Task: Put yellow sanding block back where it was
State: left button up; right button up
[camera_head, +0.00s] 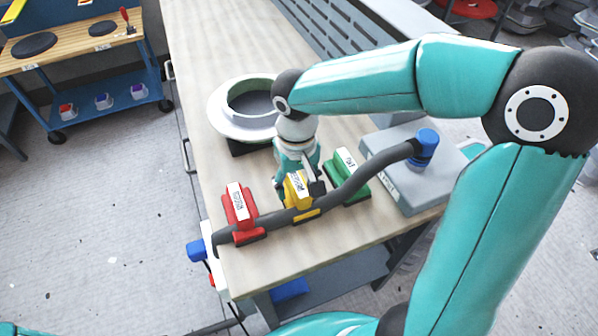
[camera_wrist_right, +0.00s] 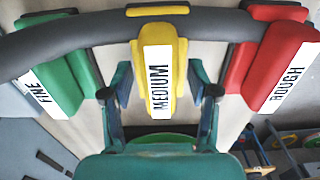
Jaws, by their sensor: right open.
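The yellow sanding block (camera_head: 294,190) stands on the workbench between the red and green blocks. In the right wrist view the yellow block (camera_wrist_right: 181,62) shows a white label reading MEDIUM. My right gripper (camera_head: 299,178) is over it in the head view. In the right wrist view my right gripper (camera_wrist_right: 160,94) is open, with one finger on each side of the block's near end. I cannot tell whether the fingers touch it. My left gripper is not in view.
A dark hose (camera_head: 333,198) crosses the block row. The red block (camera_head: 238,203), labelled ROUGH, and green block (camera_head: 345,168), labelled FINE, flank the yellow one. A grey box (camera_head: 415,180) is right, a round mould (camera_head: 228,115) behind. The bench (camera_head: 212,40) is clear farther back.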

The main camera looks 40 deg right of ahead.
aim_at(297, 181)
notch_tip(297, 181, up, 12)
jog(key=shift+p, duration=0.4)
dwell(0.5)
